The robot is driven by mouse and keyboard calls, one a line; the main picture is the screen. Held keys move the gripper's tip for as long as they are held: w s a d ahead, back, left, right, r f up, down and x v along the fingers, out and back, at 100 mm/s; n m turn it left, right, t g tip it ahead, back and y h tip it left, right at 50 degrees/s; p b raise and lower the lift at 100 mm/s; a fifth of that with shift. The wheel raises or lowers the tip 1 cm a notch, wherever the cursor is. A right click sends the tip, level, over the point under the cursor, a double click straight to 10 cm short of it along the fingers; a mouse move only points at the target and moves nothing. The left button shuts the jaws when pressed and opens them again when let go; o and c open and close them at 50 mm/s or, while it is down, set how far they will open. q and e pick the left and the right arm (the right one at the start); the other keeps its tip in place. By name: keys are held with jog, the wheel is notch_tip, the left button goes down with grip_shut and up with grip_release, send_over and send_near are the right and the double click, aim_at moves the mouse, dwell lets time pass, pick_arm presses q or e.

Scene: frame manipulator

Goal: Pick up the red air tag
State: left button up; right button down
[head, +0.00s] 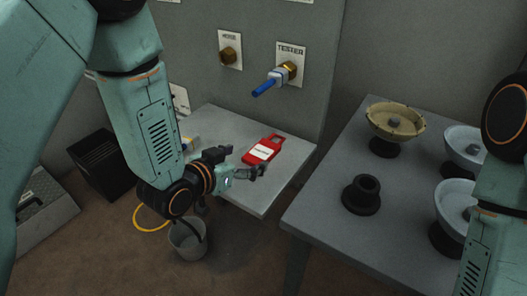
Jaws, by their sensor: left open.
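The red air tag (263,149) lies flat on a small grey shelf (222,122) below the wall panel. It has a white label with dark print and a notch at its far end. My left gripper (257,172) is open and empty, just in front of the tag's near end at the shelf's front edge. I cannot tell how high it is above the shelf. My right arm shows at the right edge, but its gripper is out of view.
A tester port (288,70) with a blue plug sticks out of the panel above the shelf. A grey table (320,205) at right bears several bowls on black stands and a black ring (362,194). A bucket (188,240) stands on the floor below my left gripper.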

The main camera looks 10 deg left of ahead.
aim_at(256, 157)
pick_arm(q)
jog(key=x, duration=0.2)
jog(key=b+x, duration=0.1)
jog(key=x, duration=0.1)
jog(key=shift+w+d+f, duration=0.15)
jog(key=shift+d+f, duration=0.15)
jog(key=shift+d, duration=0.15)
jog(key=shift+w+a+f, duration=0.2)
jog(key=shift+w+a, duration=0.1)
jog(key=shift+w, duration=0.05)
jog(key=shift+s+d+r, duration=0.15)
jog(key=shift+d, duration=0.1)
jog(key=c, duration=0.4)
jog(key=shift+a, duration=0.2)
jog(key=c, duration=0.4)
jog(key=shift+d, duration=0.15)
jog(key=c, duration=0.4)
jog(key=shift+r+p, duration=0.6)
jog(key=shift+r, duration=0.3)
notch_tip(256, 157, up, 8)
jog(key=p, duration=0.7)
jog(key=shift+r+p, duration=0.1)
jog(key=shift+p, duration=0.2)
